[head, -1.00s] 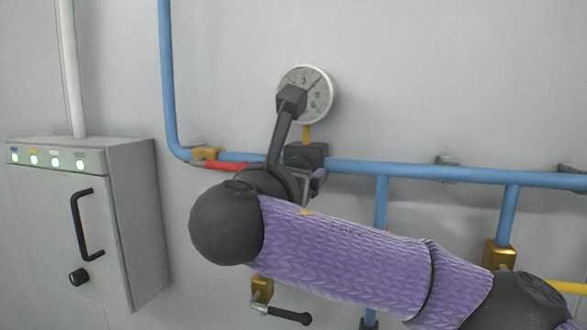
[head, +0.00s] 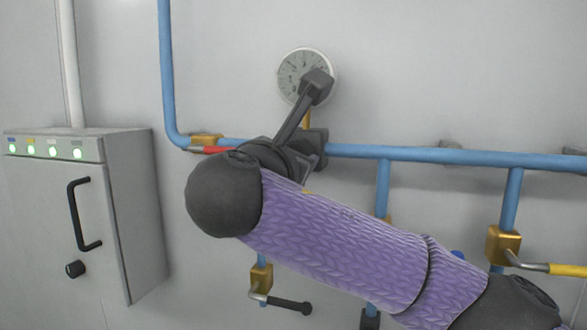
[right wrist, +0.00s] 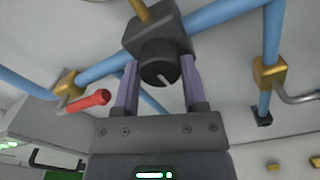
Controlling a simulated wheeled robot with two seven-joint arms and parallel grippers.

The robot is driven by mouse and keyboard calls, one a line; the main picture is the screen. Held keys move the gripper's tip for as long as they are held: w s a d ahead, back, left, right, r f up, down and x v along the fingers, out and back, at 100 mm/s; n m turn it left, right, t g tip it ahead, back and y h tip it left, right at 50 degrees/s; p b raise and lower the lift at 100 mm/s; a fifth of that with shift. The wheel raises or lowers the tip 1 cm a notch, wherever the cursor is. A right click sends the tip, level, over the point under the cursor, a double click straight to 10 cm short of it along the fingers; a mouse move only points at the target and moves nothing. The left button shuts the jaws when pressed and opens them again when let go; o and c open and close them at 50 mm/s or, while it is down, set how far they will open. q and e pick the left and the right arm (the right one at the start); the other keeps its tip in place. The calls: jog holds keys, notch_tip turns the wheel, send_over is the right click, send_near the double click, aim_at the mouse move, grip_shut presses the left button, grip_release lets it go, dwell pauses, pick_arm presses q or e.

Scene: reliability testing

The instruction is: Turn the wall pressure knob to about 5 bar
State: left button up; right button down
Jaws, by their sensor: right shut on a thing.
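The dark round knob (right wrist: 160,65), with a pale mark line on its face, sits on a dark regulator block (right wrist: 160,30) on the blue pipe. My right gripper (right wrist: 159,75) is shut on the knob, one purple finger at each side. In the head view the knob is hidden behind my right wrist, and only part of the block (head: 319,141) shows. The round white gauge (head: 295,66) is on the wall above it. A dark bracket on my wrist covers its lower right part, so I cannot read the needle. My left gripper is not in view.
A grey cabinet (head: 127,220) with a black handle (head: 77,215) and green lights stands at left. Blue pipes (head: 450,156) run along the wall. A red-handled valve (right wrist: 88,102) lies close left of the gripper, and a yellow-handled valve (head: 503,245) is at right.

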jog(key=shift+m+b, duration=1.45)
jog(key=shift+m, duration=0.85)
jog(key=shift+c, duration=0.7)
grip_release()
jog(key=b+v, duration=0.7)
jog(key=v, duration=0.3)
jog(key=shift+b, duration=0.4)
